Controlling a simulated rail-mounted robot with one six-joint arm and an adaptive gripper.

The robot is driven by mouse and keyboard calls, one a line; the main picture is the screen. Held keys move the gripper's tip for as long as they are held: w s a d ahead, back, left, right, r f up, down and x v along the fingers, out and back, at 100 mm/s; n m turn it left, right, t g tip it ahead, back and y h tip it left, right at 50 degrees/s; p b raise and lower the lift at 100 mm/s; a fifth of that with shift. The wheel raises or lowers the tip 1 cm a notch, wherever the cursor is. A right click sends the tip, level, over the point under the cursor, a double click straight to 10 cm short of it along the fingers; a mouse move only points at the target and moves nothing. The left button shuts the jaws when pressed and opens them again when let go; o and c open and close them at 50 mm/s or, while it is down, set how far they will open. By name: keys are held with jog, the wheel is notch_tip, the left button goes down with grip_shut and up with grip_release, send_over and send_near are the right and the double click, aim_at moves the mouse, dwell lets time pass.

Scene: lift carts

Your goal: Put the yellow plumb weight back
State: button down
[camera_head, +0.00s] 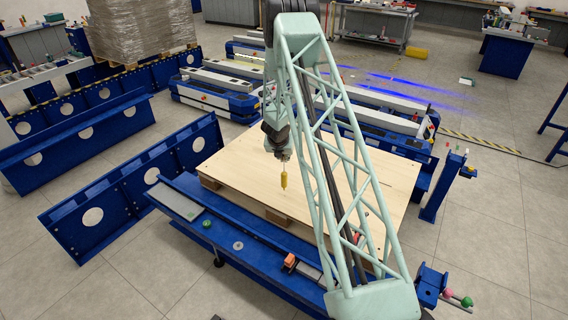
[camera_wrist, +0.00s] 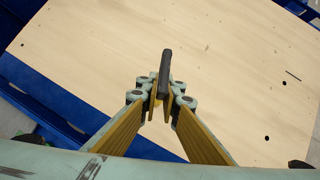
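The yellow plumb weight (camera_head: 284,180) hangs point down below my gripper (camera_head: 281,154), over the pale wooden board (camera_head: 345,205), in the head view. My gripper shows from above in the wrist view (camera_wrist: 164,98), with its fingertips close together around a dark, bar-like piece (camera_wrist: 165,66). This piece looks like the top of what I hold; the yellow body is mostly hidden there. The weight appears clear of the board, though the exact gap is hard to judge. My arm covers part of the board in the head view.
A blue beam in front of the board carries a grey plate (camera_head: 176,201), a metal disc (camera_head: 238,246) and an orange block (camera_head: 290,261). Blue lift carts (camera_head: 215,90) lie behind.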

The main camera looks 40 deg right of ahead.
aim_at(284, 173)
dwell(0.3)
jog(key=shift+f+b, duration=0.35)
jog(key=shift+f, duration=1.55)
jog(key=c, duration=2.9)
grip_release()
jog(key=shift+o, duration=0.2)
jog(key=shift+r, duration=0.2)
jog(key=shift+v, duration=1)
jog(key=v, duration=1)
